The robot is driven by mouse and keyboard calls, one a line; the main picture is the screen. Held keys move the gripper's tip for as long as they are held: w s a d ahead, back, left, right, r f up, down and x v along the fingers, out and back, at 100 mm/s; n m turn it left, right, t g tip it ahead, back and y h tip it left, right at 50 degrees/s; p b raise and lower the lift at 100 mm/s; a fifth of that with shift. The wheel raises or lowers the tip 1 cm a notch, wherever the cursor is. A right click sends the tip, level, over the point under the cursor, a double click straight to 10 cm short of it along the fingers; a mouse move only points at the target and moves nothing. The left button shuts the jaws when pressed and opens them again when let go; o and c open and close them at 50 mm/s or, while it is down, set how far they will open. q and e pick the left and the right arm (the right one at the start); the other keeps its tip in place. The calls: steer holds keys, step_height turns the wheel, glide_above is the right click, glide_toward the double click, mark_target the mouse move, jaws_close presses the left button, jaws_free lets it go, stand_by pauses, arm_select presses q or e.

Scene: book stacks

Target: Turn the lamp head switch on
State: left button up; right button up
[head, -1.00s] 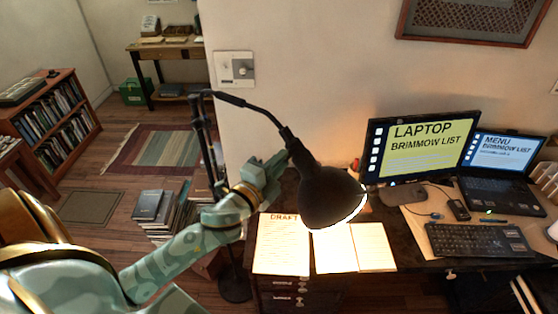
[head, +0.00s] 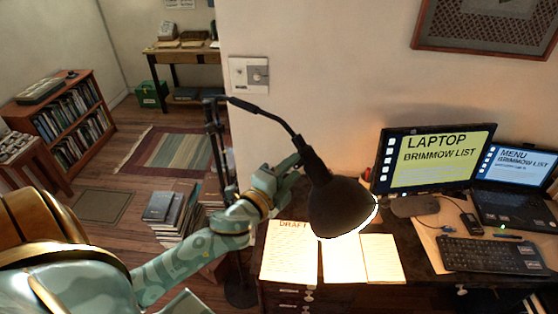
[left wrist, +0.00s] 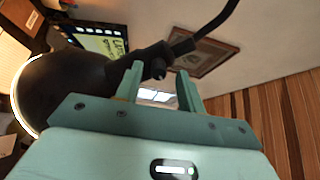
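The black desk lamp's head (head: 341,207) hangs over the papers in the head view, with a bright glow along its lower rim. Its dark neck and arm (head: 313,160) run up to a stand at the left. My left gripper (head: 292,166) is right beside the lamp's neck. In the left wrist view the two fingers of the left gripper (left wrist: 158,72) are apart, with nothing held between them. A dark knobby part of the lamp neck (left wrist: 154,58) is at the left fingertip; I cannot tell whether they touch. I cannot make out the switch clearly. My right gripper is not in view.
Lit papers (head: 290,250) lie on the dark desk below the lamp. A monitor (head: 434,160), a laptop (head: 512,205) and a keyboard (head: 487,254) stand to the right. Stacked books (head: 170,212) are on the floor at the left. The wall is close behind the lamp.

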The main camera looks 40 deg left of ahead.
arm_select(q)
steer(key=s+b, duration=0.3)
steer(key=s, duration=1.3)
steer(key=shift+a+f+b, duration=0.15)
steer(key=shift+f+b, duration=0.05)
steer(key=shift+b, duration=0.1)
